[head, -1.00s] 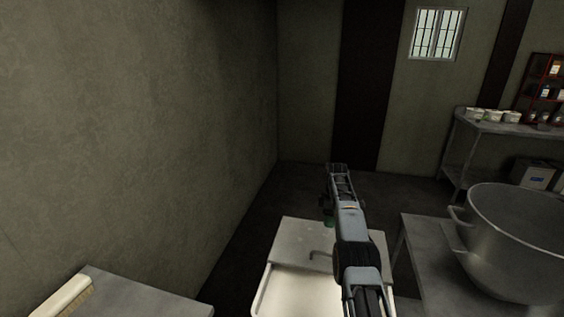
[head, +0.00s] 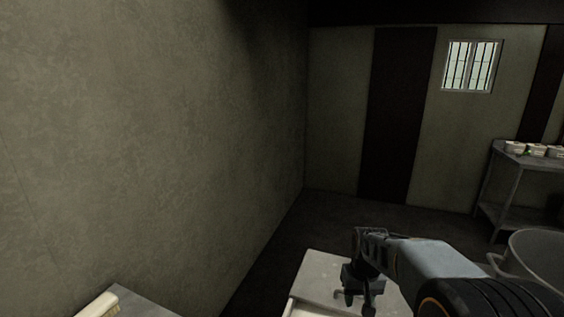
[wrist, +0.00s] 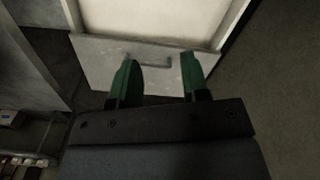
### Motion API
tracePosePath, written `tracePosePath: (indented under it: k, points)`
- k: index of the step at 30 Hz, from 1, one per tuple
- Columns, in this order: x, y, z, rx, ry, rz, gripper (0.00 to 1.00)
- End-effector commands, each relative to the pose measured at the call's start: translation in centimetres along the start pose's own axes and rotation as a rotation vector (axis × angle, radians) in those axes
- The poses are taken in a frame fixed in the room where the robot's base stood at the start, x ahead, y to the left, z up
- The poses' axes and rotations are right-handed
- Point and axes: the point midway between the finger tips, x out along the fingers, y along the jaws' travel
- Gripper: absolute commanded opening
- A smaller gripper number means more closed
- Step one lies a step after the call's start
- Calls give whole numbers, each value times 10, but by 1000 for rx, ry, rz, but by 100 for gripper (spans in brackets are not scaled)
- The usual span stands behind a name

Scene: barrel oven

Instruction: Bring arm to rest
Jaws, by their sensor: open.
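The fingertips are mostly hidden behind my arm's end in the head view.
A large metal pot (head: 540,252) stands at the right edge. A metal shelf table (head: 510,185) with white tubs (head: 537,151) is at the back right. A grey table corner (head: 140,300) with a brush (head: 98,305) is at lower left, by the wall. Dark floor lies open behind the sink.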

Motion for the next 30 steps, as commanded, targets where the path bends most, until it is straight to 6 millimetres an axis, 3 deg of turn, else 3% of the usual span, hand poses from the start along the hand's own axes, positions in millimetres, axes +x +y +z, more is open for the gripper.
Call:
tracePosePath:
  k: [1, 6, 12, 19, 30]
  points:
    - [-11, -5, 24, 15, 27, 2, 42]
    - [-27, -17, 93, 30, 100, 4, 42]
    - [-42, -24, 138, 0, 181, 4, 42]
    - [-68, -29, 144, -17, 284, 1, 42]
    - [-73, -31, 144, -24, 299, 0, 42]
